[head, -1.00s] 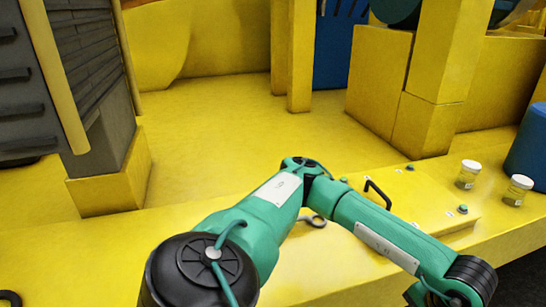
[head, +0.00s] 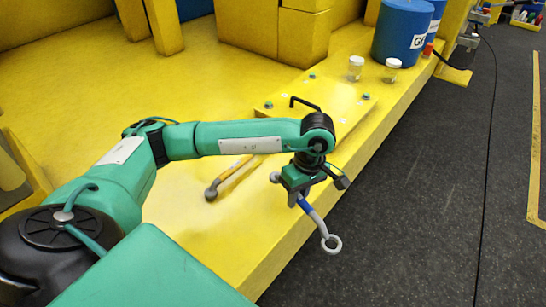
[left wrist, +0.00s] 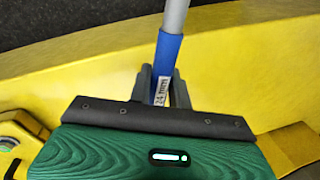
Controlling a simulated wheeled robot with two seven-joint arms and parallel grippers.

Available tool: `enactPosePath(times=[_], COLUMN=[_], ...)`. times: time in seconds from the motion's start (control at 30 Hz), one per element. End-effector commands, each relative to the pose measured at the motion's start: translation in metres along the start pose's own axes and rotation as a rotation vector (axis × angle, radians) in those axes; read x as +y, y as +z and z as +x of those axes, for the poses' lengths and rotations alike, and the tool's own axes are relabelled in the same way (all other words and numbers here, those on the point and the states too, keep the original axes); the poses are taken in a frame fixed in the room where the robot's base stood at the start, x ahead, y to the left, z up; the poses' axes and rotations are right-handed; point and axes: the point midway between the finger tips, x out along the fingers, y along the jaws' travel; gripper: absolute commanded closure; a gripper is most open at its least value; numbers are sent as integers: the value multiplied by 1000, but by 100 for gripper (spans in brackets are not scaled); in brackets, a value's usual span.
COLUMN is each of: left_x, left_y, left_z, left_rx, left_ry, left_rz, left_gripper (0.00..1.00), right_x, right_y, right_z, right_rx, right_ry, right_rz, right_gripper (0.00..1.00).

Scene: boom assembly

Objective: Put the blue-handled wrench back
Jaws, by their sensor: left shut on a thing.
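The blue-handled wrench (head: 318,223) is in the jaws of my left gripper (head: 303,192). In the head view its ring end hangs out over the dark floor past the yellow platform's edge. In the left wrist view the two fingers of my left gripper (left wrist: 163,90) close on the wrench's blue grip (left wrist: 167,55), which has a "24 mm" label. Its grey shaft runs up out of that picture. My right gripper is not in view.
A raised plate with a black handle (head: 305,102) is behind my gripper. Two jars (head: 355,68) and a blue barrel (head: 402,32) stand farther back. Dark floor (head: 400,210) lies to the right.

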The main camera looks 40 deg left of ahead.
Motion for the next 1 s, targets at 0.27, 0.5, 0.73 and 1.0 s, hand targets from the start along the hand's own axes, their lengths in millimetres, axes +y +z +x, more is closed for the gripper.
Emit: enactPosePath(times=[0.27, 0.5, 0.73, 1.0], left_x=[-2, -7, -14, -17], left_y=[-26, -53, -77, -89], left_z=[-18, -30, -36, -37], left_rx=[-114, -211, -289, -327], left_ry=[-6, -9, -9, -9], left_rz=[-644, -1205, -1651, -1869], left_gripper=[100, 100, 100, 100], right_x=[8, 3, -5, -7], right_y=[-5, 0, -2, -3], right_z=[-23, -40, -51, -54], right_rx=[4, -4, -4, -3], right_ry=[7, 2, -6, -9], right_rz=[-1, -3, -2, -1], right_gripper=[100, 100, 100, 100])
